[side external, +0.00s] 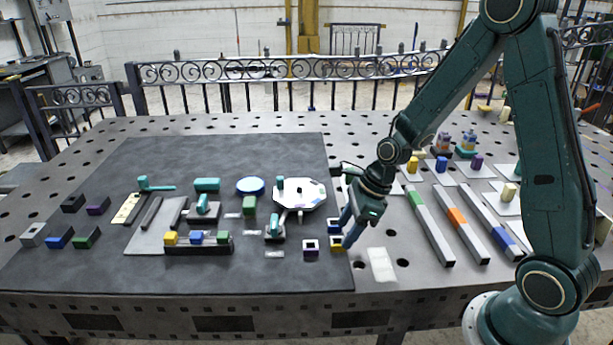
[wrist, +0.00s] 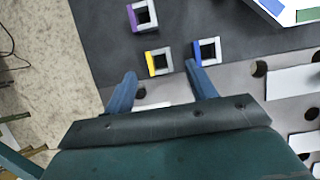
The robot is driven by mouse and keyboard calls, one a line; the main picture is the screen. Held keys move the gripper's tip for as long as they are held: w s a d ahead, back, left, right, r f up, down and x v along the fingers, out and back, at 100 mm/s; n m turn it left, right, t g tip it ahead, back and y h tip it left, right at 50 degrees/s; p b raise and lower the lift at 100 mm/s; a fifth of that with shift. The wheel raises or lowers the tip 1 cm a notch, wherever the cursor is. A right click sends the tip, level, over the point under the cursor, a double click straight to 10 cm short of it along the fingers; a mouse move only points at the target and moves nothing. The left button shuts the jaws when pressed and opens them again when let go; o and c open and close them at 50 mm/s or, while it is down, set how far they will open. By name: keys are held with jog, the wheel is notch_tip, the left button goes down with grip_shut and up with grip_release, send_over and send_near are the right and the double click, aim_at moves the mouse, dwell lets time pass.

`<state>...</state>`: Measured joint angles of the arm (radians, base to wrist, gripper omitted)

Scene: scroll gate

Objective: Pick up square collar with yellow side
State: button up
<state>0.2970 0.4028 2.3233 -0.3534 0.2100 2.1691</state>
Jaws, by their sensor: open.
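The square collar with the yellow side (side external: 336,247) is near the right front edge of the dark mat. In the wrist view the yellow-sided collar (wrist: 151,64) is a small square ring with a dark opening, its yellow side facing left. My gripper (side external: 345,233) is open and empty, pointing down above and close to this collar. In the wrist view my blue fingertips (wrist: 160,69) are apart, one toward each side of the collar, which appears just ahead of them. I cannot tell the exact height gap.
A blue-sided collar (wrist: 197,55) sits close on the right, near my right fingertip. A purple-sided collar (wrist: 133,17) is farther up and left. A white plate (side external: 382,265) lies right of the mat. Long bars (side external: 466,237) lie farther right.

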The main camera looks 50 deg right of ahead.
aim_at(337, 244)
jog(key=shift+x, duration=1.55)
jog(key=c, duration=1.1)
